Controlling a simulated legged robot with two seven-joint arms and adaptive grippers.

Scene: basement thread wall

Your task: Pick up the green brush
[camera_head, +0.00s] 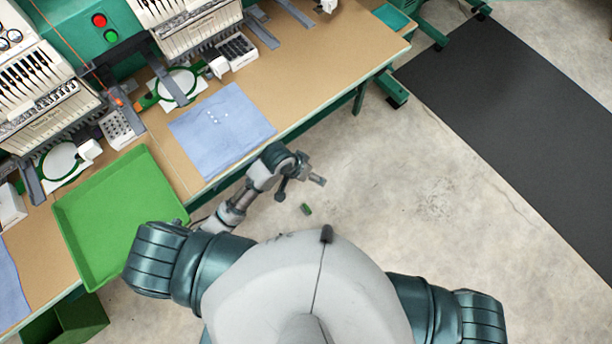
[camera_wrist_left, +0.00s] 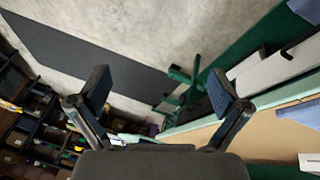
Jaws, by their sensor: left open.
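A small dark green object (camera_head: 306,209), perhaps the green brush, shows against the concrete floor just below my left gripper in the head view. It is too small to tell its shape surely. My left gripper (camera_head: 300,187) is past the table's front edge, with its fingers apart and nothing between them. In the left wrist view the two dark fingers of my left gripper (camera_wrist_left: 158,85) are spread wide, and no brush shows there. My right gripper is out of view.
The tan worktable (camera_head: 300,75) carries embroidery machines, a blue cloth (camera_head: 222,130) and a green tray (camera_head: 120,215). A dark mat (camera_head: 520,120) lies on the floor at right. Shelves (camera_wrist_left: 40,115) show at left in the wrist view. The floor between table and mat is clear.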

